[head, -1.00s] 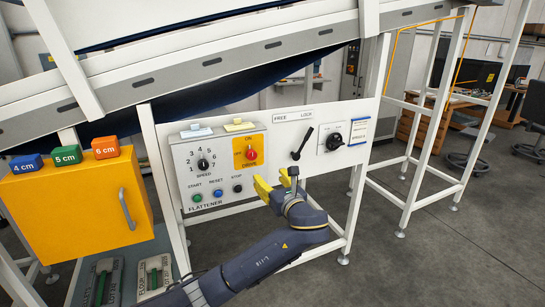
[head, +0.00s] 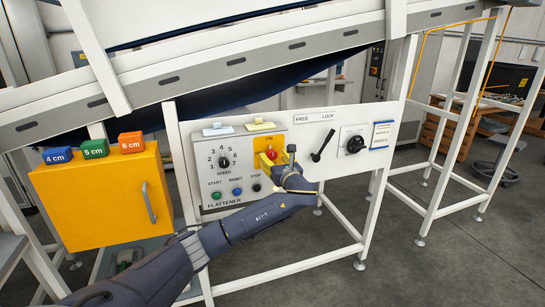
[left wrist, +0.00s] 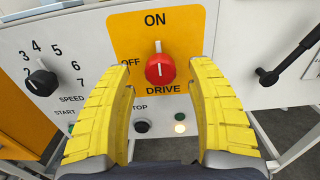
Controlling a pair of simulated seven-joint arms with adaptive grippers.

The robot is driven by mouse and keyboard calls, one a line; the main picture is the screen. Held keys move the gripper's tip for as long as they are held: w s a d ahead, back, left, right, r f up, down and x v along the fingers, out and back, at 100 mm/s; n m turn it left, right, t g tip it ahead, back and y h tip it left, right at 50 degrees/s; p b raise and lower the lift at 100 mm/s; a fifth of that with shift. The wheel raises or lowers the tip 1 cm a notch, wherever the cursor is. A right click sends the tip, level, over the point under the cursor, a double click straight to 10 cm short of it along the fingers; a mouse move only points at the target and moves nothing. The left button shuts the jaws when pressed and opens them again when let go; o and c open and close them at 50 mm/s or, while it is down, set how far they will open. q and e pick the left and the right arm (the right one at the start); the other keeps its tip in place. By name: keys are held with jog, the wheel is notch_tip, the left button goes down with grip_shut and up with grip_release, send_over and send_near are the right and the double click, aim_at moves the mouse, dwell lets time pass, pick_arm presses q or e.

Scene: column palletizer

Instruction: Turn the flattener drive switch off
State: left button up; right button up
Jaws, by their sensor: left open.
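The flattener drive switch is a red round knob (head: 271,153) on a yellow plate (left wrist: 127,22) marked ON, OFF and DRIVE. In the left wrist view the red knob (left wrist: 160,70) has its white mark pointing up at ON. OFF is printed to its left. My left gripper (head: 273,163) is at the panel in front of the knob. In the left wrist view its two yellow fingers are open, one on each side of the knob, with visible gaps. The fingers and wrist partly hide the knob's lower surroundings in the head view. My right gripper is not in view.
The flattener panel (head: 205,160) also has a black speed dial (head: 224,163) and start, reset and stop buttons. Right of it are a black FREE/LOCK lever (head: 323,145) and another black knob (head: 355,144). An orange cabinet (head: 95,200) stands at the left.

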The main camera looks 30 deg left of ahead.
pick_arm(q)
jog(key=shift+x, duration=1.3)
grip_shut()
